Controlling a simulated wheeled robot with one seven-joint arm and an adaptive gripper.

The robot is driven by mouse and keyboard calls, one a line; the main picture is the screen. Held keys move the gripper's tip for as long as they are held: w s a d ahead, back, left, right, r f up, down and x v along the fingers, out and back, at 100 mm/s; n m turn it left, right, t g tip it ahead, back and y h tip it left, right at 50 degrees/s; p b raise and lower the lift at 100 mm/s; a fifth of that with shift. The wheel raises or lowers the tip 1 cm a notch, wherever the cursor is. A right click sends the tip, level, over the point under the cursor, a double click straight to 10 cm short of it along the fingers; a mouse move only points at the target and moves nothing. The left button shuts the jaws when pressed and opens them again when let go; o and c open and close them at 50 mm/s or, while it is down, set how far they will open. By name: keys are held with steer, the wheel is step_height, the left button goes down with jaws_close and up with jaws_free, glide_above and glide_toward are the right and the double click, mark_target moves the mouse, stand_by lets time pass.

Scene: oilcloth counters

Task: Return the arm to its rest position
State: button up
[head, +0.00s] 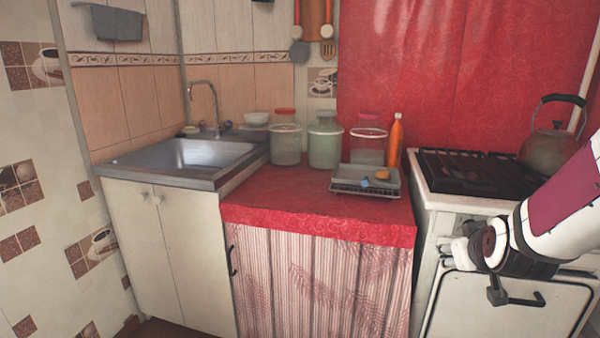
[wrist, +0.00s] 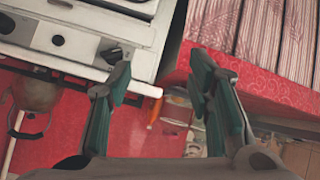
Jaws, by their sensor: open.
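My gripper (wrist: 160,72) shows in the wrist view with its two green-padded fingers spread wide apart and nothing between them. In the head view my white and maroon arm comes in from the right edge, and its end hangs in front of the stove (head: 440,190). The fingers are hard to make out there. In the wrist view the stove front (wrist: 62,38) with its knobs is beyond the left finger. The red counter cloth (wrist: 275,98) is beyond the right finger.
A kettle (head: 549,150) stands on the stove, close to my arm in the picture. The red counter (head: 290,190) holds jars, an orange bottle (head: 395,140) and a grey tray (head: 350,188) with small items. A sink (head: 195,155) is at left. The counter's front strip is clear.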

steer(key=s+a+r+g+y, duration=0.1)
steer(key=s+a+g+y, duration=0.1)
steer(key=s+a, duration=0.45)
steer(key=s+a+r+g+y, duration=0.1)
steer(key=s+a+r+g, duration=0.2)
steer(key=s, duration=0.7)
steer(key=s+a+r+g, duration=0.1)
steer(key=s+a+g, duration=0.1)
steer(key=s, duration=0.7)
steer(key=s+a+g, duration=0.3)
steer(key=s, duration=0.6)
step_height(320, 180, up, 26)
steer(key=t+p, duration=0.4)
steer(key=p, duration=2)
steer(key=shift+d+p, duration=0.35)
steer(key=shift+s+f, duration=0.1)
